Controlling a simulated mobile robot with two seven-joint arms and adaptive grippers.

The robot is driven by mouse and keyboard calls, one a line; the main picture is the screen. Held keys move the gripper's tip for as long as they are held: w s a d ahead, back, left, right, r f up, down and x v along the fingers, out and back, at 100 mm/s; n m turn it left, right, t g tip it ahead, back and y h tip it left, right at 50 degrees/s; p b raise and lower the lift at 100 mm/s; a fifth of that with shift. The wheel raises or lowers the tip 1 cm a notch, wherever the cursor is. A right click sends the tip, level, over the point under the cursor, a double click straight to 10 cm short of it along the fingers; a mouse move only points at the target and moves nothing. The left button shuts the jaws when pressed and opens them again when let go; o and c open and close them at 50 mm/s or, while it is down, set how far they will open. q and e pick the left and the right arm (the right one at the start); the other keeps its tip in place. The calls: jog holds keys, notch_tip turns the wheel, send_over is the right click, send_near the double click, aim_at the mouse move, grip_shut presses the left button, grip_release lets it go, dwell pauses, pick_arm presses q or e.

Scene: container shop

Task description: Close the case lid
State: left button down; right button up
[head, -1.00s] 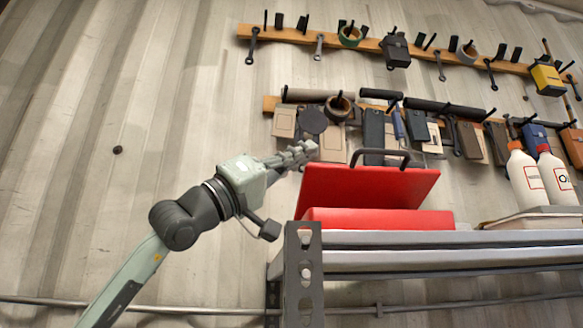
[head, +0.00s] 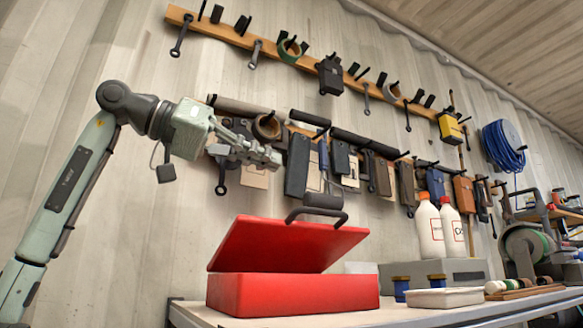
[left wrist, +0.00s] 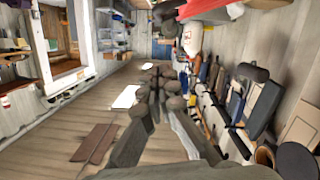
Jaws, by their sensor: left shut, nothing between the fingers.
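The red case (head: 290,295) sits on the shelf near its left end. Its lid (head: 285,245) is partly open and tilted up, with a dark handle (head: 318,208) on its raised edge. My left gripper (head: 274,158) is shut and empty. In the head view it appears above the lid and handle, in front of the wall tools, and does not touch the case. In the left wrist view its fingers (left wrist: 160,84) are together, and part of the red case (left wrist: 206,8) shows at the top edge. My right gripper is not in view.
White bottles (head: 430,230), a shallow tray (head: 444,297) and a grey box stand right of the case on the shelf (head: 400,314). Tools hang from rails (head: 300,62) on the wall behind. The space left of the case is clear.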

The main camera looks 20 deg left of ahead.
pick_arm(q)
jog(key=s+a+r, duration=0.1)
send_over(311, 209)
jog(key=w, duration=0.2)
notch_tip(311, 209, down, 3)
jog(key=shift+s+a+f+m+g+b, duration=0.15)
jog(key=shift+f+b, duration=0.15)
jog(key=shift+f, duration=0.25)
jog(key=shift+s+a+f+m+g+b, duration=0.1)
jog(key=shift+s+f+b, duration=0.15)
jog(key=shift+f, duration=0.3)
jog(key=shift+s+a+f+m+g+b, duration=0.1)
jog(key=shift+f+b, duration=0.2)
jog(key=shift+f, duration=0.25)
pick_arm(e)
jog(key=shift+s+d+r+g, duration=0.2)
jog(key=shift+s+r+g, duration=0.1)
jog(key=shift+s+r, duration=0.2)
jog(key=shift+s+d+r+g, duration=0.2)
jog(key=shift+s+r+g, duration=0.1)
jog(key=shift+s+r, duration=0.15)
pick_arm(q)
jog(key=shift+d, duration=0.15)
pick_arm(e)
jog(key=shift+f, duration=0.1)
